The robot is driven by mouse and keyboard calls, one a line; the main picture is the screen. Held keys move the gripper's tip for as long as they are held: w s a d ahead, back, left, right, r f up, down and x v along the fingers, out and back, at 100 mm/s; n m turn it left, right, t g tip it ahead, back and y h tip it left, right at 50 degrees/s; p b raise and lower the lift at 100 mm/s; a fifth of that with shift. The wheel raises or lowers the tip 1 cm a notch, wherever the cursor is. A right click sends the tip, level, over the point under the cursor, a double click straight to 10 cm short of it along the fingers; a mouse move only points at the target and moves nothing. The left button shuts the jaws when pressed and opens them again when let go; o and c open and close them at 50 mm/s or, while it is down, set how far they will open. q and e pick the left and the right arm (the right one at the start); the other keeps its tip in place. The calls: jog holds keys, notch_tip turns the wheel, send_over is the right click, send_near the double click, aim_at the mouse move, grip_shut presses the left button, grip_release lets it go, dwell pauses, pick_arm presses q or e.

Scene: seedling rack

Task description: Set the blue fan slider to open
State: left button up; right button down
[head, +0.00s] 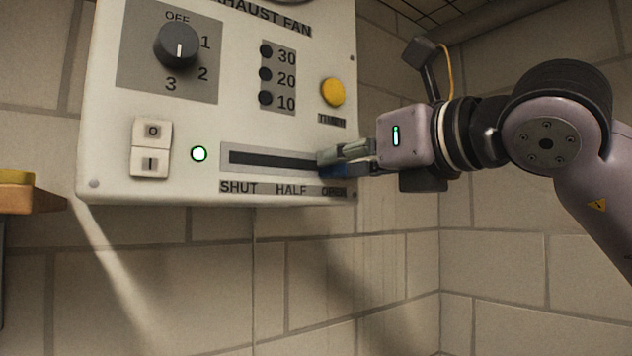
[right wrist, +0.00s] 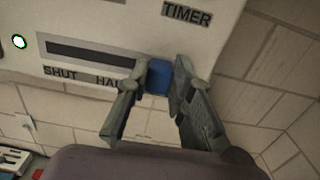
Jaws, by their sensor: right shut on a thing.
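The blue slider knob (right wrist: 157,77) is at the right end of its dark slot (head: 270,159) on the white exhaust fan panel (head: 225,120). Labels under the slot read SHUT, HALF and OPEN, left to right. My right gripper (head: 335,163) comes in from the right and is shut on the blue knob, over the OPEN label. In the head view the fingers hide most of the knob; a bit of blue shows below them. In the right wrist view the gripper (right wrist: 160,78) has one finger on each side of the knob. My left gripper is not in view.
The panel also has a rotary dial (head: 177,46), a yellow timer button (head: 332,92), a white rocker switch (head: 151,147) and a lit green lamp (head: 199,154). A wooden shelf (head: 30,200) is at the far left.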

jog(key=shift+w+d+r, duration=0.15)
jog(key=shift+w+d, duration=0.3)
jog(key=shift+d, duration=0.3)
jog(key=c, duration=1.7)
grip_release()
jog(key=shift+w, duration=0.1)
jog(key=o, duration=0.3)
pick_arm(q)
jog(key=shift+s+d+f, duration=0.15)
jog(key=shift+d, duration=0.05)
pick_arm(e)
jog(key=v, duration=1.2)
